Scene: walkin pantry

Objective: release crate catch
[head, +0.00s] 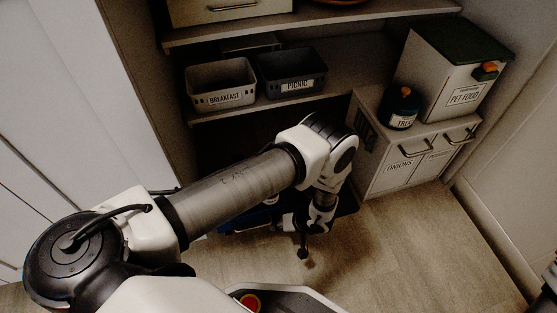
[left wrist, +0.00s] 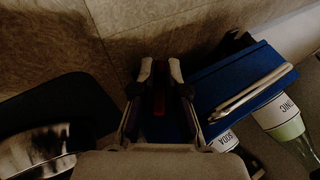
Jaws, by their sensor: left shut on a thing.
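A blue crate (head: 262,216) stands low at the pantry floor, mostly hidden behind my left arm in the head view. In the left wrist view the blue crate (left wrist: 232,80) is to the right of the fingers, with bottles beside it. My left gripper (head: 303,250) points down near the crate's right side. In the left wrist view my left gripper (left wrist: 161,72) has its fingers close around a dark red catch (left wrist: 159,102). How the catch joins the crate is too dark to tell.
A bottle labelled SODA (left wrist: 224,141) and a green-and-white bottle (left wrist: 283,122) lie near the crate. A dark container (left wrist: 62,105) is at left. The onions cabinet (head: 398,172) stands right; BREAKFAST (head: 222,84) and PICNIC (head: 291,73) bins sit above. Floor at right front is clear.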

